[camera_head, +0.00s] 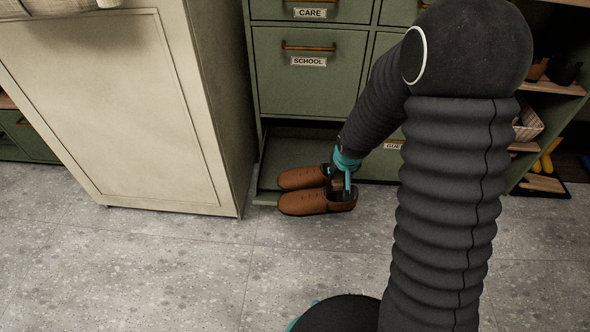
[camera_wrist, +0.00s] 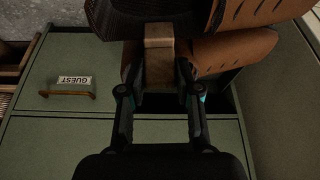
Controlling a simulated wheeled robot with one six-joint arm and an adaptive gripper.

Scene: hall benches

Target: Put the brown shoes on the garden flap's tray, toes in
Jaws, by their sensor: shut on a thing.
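Two brown shoes lie side by side in the head view, a nearer one (camera_head: 302,204) and a farther one (camera_head: 298,179). Their toes point left, along the cabinet front, and their dark openings are at the right. My gripper (camera_head: 343,180) is at the heel end, shut on the shoes by a tan block (camera_wrist: 160,58) between its fingers (camera_wrist: 160,82) in the wrist view. The shoes are over a low opened green flap with a tray (camera_head: 288,152); I cannot tell whether they touch it. No garden label is visible.
A cream cabinet (camera_head: 120,110) stands close on the left. Green drawers (camera_head: 308,80) labelled CARE and SCHOOL are above the flap; a GUEST front (camera_wrist: 65,122) is beside it. Open shelves (camera_head: 552,88) stand at right. The grey floor (camera_head: 200,270) in front is clear.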

